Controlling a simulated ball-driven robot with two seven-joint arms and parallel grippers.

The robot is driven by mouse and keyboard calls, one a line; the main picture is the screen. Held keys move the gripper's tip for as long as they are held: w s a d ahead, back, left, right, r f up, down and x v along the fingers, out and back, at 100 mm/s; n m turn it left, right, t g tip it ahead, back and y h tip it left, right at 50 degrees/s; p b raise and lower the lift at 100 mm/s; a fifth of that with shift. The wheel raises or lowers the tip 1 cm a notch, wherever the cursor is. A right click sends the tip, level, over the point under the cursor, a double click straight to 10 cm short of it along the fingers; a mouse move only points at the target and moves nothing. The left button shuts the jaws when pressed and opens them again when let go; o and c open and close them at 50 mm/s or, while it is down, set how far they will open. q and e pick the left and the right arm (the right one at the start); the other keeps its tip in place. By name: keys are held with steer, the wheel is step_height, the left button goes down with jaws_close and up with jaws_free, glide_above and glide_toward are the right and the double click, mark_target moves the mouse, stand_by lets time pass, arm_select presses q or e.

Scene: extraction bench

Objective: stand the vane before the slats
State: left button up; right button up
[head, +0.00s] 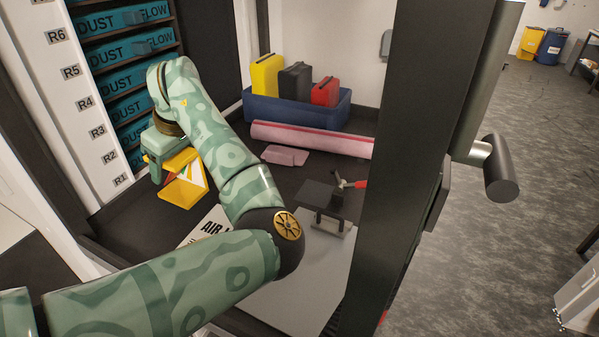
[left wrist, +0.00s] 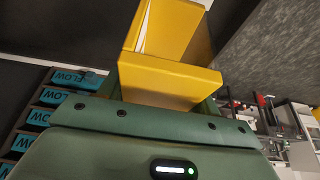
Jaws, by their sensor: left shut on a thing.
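My left gripper (head: 172,162) is at the left of the bench, before the shelf column, shut on a yellow angled piece (head: 182,192) with a white and red stripe, which looks like the vane. In the left wrist view the yellow piece (left wrist: 170,78) sits between the fingers of the gripper (left wrist: 160,100); its two faces form an L. Whether it touches the bench I cannot tell. Dark slats (head: 336,318) show in part at the front edge, right of my arm. A plate lettered "AIR" (head: 208,226) is partly hidden by my arm. My right gripper is not in view.
A blue bin (head: 300,112) with yellow, black and red cases stands at the back. A pink roll (head: 312,139) and a pink slab (head: 285,155) lie before it. A dark plate on a stand (head: 318,195) stands mid-bench. A dark post (head: 425,150) blocks the right side.

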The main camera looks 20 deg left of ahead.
arm_select(q)
steer(key=shift+s+d, duration=0.15)
steer(key=shift+d, duration=0.1)
steer(key=shift+a, duration=0.15)
steer(key=shift+w+a+f+b, duration=0.6)
steer(key=shift+w+a+f, duration=1.05)
steer(key=shift+f, duration=0.55)
steer(key=shift+w+a+f+b, duration=0.55)
steer(key=shift+w+a+f, duration=1.1)
steer(key=shift+f, duration=0.55)
steer(key=shift+w+a+f+b, duration=0.6)
steer(key=shift+w+a+f, duration=0.8)
steer(key=shift+w+f, duration=0.65)
steer(key=shift+s+f, duration=0.2)
steer(key=shift+f, duration=0.05)
steer(key=o, duration=1.1)
steer(key=shift+c, duration=0.2)
